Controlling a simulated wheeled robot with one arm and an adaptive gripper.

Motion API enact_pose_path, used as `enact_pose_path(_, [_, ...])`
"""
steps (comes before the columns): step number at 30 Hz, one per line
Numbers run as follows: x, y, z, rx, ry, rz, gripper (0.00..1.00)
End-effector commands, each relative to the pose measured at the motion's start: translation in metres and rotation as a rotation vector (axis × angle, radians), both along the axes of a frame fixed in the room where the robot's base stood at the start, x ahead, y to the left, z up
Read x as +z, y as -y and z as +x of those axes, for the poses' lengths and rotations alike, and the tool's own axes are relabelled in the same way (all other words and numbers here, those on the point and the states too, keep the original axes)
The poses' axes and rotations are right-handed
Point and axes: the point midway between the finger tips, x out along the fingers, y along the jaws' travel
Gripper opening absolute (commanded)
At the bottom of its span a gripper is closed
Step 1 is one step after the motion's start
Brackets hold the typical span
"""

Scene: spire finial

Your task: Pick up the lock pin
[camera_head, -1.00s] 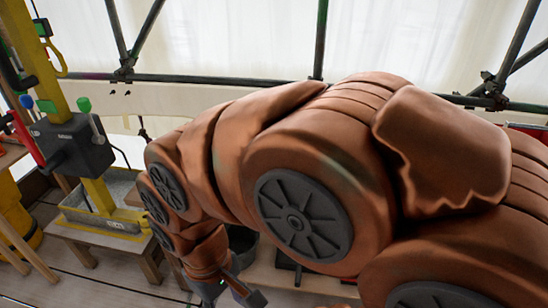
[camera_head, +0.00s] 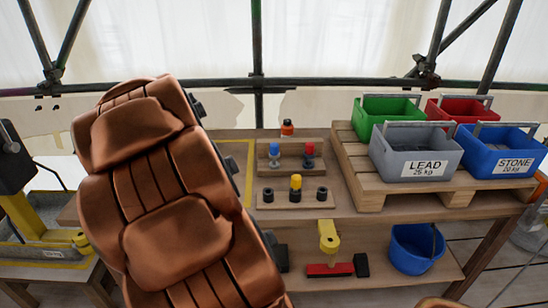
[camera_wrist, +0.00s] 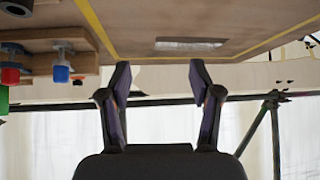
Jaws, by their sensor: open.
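Several knob-topped pins stand in wooden holders on the bench. A blue-topped pin (camera_head: 274,155) and a red-topped pin (camera_head: 308,154) are in the rear holder. A yellow-topped pin (camera_head: 296,187) is in the front block between two black rings. I cannot tell which one is the lock pin. In the wrist view, which looks upside down, the blue knob (camera_wrist: 61,73) and the red knob (camera_wrist: 10,75) show at the left edge. My gripper (camera_wrist: 160,78) is open and empty, apart from the pins. In the head view my arm hides it.
The bench top (camera_head: 339,205) holds a pallet (camera_head: 365,185) with green (camera_head: 370,110), grey (camera_head: 410,165), red and blue bins at right. An orange bottle (camera_head: 287,128) stands behind the holders. A blue bucket (camera_head: 412,250) and a red-and-black tool (camera_head: 330,270) are on the lower shelf.

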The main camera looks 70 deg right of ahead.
Motion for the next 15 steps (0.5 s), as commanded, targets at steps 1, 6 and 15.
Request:
enact_pose_path(1, [-0.012,0.035,-0.011,-0.065,0.020,-0.042,0.63])
enact_pose_path(6, [-0.018,0.130,-0.053,-0.239,0.086,-0.212,0.63])
enact_pose_path(15, [-0.017,0.209,-0.113,-0.395,0.127,-0.395,0.63])
